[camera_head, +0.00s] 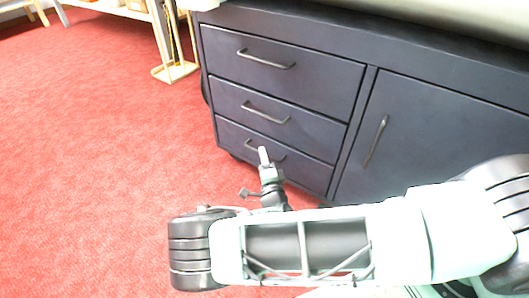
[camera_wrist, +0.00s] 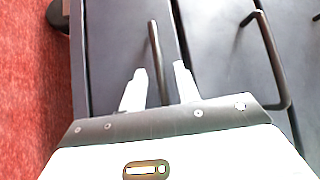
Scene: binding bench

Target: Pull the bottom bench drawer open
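The bottom drawer (camera_head: 310,173) is the lowest of three dark drawers at the left of the bench, and its front looks flush with the cabinet. Its bar handle (camera_head: 250,144) is partly hidden behind my gripper (camera_head: 264,155). In the wrist view the bottom drawer's handle (camera_wrist: 154,50) runs in between my two pale fingertips (camera_wrist: 160,72). The fingers are apart, one on each side of the bar, with a gap visible. I cannot tell whether either finger touches it.
The middle drawer (camera_head: 308,130) with its handle (camera_head: 265,112) and the top drawer (camera_head: 320,80) sit above, both shut. A cupboard door (camera_head: 440,140) is to the right. Red carpet (camera_head: 90,150) lies clear to the left. A wooden stand (camera_head: 175,72) is behind.

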